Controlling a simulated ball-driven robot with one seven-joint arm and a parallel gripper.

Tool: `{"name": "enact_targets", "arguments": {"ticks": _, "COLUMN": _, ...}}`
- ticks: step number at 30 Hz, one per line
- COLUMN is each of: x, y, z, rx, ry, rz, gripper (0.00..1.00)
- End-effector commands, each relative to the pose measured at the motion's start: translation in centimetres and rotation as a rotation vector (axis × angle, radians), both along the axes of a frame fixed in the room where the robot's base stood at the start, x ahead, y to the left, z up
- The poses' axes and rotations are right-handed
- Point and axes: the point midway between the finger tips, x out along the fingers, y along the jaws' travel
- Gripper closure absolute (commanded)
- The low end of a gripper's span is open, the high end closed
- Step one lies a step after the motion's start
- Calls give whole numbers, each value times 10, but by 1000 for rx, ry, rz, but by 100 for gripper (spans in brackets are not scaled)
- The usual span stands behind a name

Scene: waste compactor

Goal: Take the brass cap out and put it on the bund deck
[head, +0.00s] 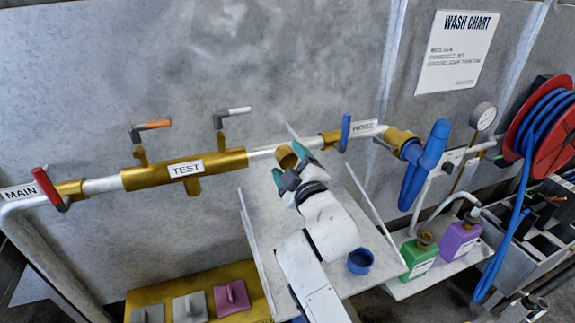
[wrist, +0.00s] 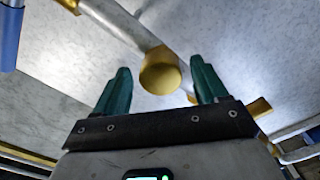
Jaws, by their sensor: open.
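The brass cap (head: 286,156) sits at the pipe line, right of the TEST section, in the head view. In the wrist view its round face (wrist: 160,76) shows between my two teal fingers. My gripper (head: 292,166) is open and reaches up to the cap from below. Visible gaps separate both fingers from the cap in the wrist view. A light grey deck with raised sides (head: 262,238), which looks like the bund deck, lies below the pipe. My arm covers part of it. A blue cup-shaped cap (head: 361,261) stands on its right part.
Lever valves with red (head: 46,186), orange (head: 155,125), white (head: 238,111) and blue (head: 345,132) handles line the pipe (head: 185,172). Green (head: 418,253) and purple (head: 460,238) bottles stand to the right, near a hose reel (head: 552,130). A yellow block with plates (head: 262,303) is lower left.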

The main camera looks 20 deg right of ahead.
Motion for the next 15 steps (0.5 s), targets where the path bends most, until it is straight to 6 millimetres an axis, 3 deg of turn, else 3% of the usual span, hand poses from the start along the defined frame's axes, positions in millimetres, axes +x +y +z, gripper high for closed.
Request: {"name": "enact_targets", "arguments": {"ticks": 15, "x": 0, "y": 0, "z": 0, "rx": 467, "ry": -2, "rz": -1, "gripper": 28}}
